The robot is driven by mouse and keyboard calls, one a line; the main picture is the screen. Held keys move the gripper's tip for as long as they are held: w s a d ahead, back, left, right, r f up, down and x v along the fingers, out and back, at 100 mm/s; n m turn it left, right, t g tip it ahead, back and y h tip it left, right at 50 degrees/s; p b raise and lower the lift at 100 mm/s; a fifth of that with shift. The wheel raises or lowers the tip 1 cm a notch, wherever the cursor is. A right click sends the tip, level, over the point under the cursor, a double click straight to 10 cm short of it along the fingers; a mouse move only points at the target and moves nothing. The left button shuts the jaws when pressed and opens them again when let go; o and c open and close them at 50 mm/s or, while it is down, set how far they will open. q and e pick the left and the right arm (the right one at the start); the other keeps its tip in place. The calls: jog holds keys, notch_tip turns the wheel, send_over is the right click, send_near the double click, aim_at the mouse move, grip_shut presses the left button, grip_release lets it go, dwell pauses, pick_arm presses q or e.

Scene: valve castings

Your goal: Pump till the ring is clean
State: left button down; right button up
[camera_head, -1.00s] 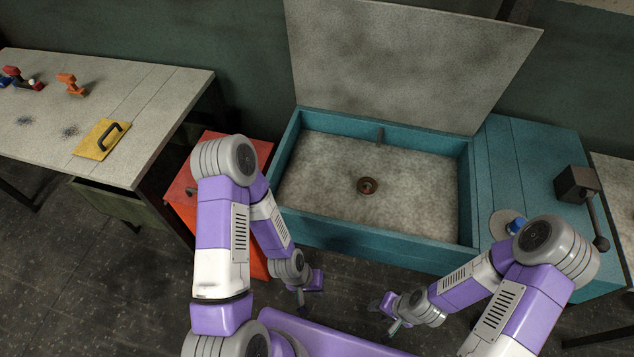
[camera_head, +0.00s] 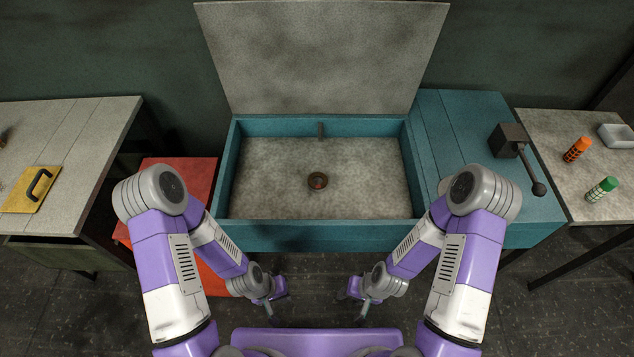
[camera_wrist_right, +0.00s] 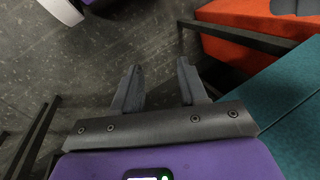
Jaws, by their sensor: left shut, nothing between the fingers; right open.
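The ring (camera_head: 318,181) is a small brown-red round piece lying on the pale, mottled floor of the teal wash basin (camera_head: 330,236), below a short spout (camera_head: 320,130). Its soiling is too small to judge. A dark pump block with a lever (camera_head: 525,168) sits on the teal top to the right of the basin. My left gripper (camera_head: 276,304) is shut and empty, low in front of the basin. My right gripper (camera_head: 356,304) is open and empty, also in front of the basin; in the right wrist view its fingers (camera_wrist_right: 160,88) stand apart over the dark floor.
A grey lid (camera_head: 325,55) stands raised behind the basin. A red cabinet (camera_head: 190,180) stands left of it. The left bench holds a yellow plate with a black handle (camera_head: 31,190). The right table holds an orange bottle (camera_head: 577,149), a green bottle (camera_head: 601,189) and a white tray (camera_head: 617,136).

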jog(key=shift+c, duration=0.3)
jog(key=shift+r, duration=0.1)
jog(key=shift+c, duration=1.2)
jog(key=shift+r+p, duration=0.4)
jog(key=shift+p, duration=0.1)
jog(key=shift+c, duration=1.1)
notch_tip(320, 180, up, 4)
jog(key=p, duration=0.4)
jog(key=shift+r, duration=0.2)
grip_shut()
jog(key=shift+f, duration=0.2)
